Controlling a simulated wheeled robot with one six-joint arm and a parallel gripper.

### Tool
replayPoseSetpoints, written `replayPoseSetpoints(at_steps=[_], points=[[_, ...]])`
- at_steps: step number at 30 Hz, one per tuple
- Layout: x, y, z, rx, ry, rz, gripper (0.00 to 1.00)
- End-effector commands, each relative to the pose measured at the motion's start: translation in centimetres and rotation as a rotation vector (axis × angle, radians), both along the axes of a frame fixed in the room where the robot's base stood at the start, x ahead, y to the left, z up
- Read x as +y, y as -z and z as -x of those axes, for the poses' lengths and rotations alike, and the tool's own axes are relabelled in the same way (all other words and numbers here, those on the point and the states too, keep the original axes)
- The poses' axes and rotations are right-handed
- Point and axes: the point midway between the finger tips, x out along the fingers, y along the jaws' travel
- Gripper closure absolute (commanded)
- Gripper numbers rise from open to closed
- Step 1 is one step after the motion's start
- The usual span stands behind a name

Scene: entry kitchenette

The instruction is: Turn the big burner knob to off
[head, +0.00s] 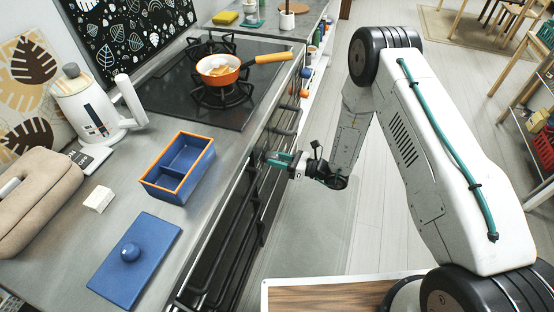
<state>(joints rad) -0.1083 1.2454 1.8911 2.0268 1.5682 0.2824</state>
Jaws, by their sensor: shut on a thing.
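My gripper (272,158) reaches in from the right to the front panel of the counter, below the cooktop's near corner. Its teal fingers are closed on a dark knob (258,156) at the panel. The fingers hide most of this knob, so I cannot read its setting. The black cooktop (175,92) has two burners. An orange pan (218,70) stands on the nearer burner, with its handle pointing right over the counter edge. No flame shows clearly.
Dark rails (262,200) run along the counter front beside my gripper. On the counter are a blue divided box (163,192), a blue lid (150,262), a white kettle (88,108) and a beige bag (38,198). The floor (300,225) by the counter is clear.

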Motion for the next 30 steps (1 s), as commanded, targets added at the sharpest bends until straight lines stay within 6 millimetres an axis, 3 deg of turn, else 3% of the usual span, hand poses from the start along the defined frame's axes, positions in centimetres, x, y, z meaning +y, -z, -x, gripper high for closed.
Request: replayPoseSetpoints(at_steps=[6,7,9,20,30], points=[[-0.1,-0.1,-0.2,-0.001,0.004,0.000,0.86],[-0.1,-0.1,-0.2,-0.002,0.005,-0.001,0.60],[-0.1,-0.1,-0.1,-0.001,0.003,-0.001,0.41],[-0.5,0.0,0.1,-0.001,0.002,0.000,0.41],[-5.7,0.0,1.8,-0.001,0.005,0.000,0.41]])
